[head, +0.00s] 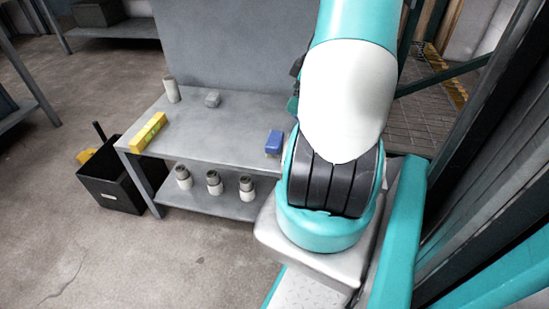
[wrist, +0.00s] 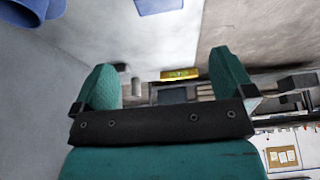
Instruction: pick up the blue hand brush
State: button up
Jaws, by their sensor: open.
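The blue hand brush (head: 274,143) appears as a small blue block near the right end of the grey bench top, beside my arm in the head view. Its details are too small to make out. In the wrist view, a blue shape (wrist: 158,6) is cut off by the top edge; I cannot tell for certain that it is the brush. My gripper (wrist: 163,62) shows in the wrist view with two teal fingers spread wide and nothing between them. In the head view my gripper is hidden behind my arm.
The bench (head: 215,128) also holds a yellow level (head: 148,132), a pale cylinder (head: 172,90) and a grey block (head: 212,99). Several capped containers (head: 214,183) stand on its lower shelf. A black bin (head: 108,182) stands left of it. Another blue object (wrist: 32,12) is at the wrist view's upper left.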

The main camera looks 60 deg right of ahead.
jog(key=b, duration=0.5)
send_near(275, 138)
jog(key=x, duration=0.4)
jog(key=shift+s+f, duration=0.1)
jog(key=shift+f, duration=0.25)
jog(key=shift+b+x, duration=1.35)
jog(key=shift+x, duration=1.7)
jog(key=shift+a+r, duration=0.1)
jog(key=shift+c, duration=0.2)
jog(key=c, duration=0.7)
notch_tip(275, 138, up, 20)
jog(key=p, duration=0.8)
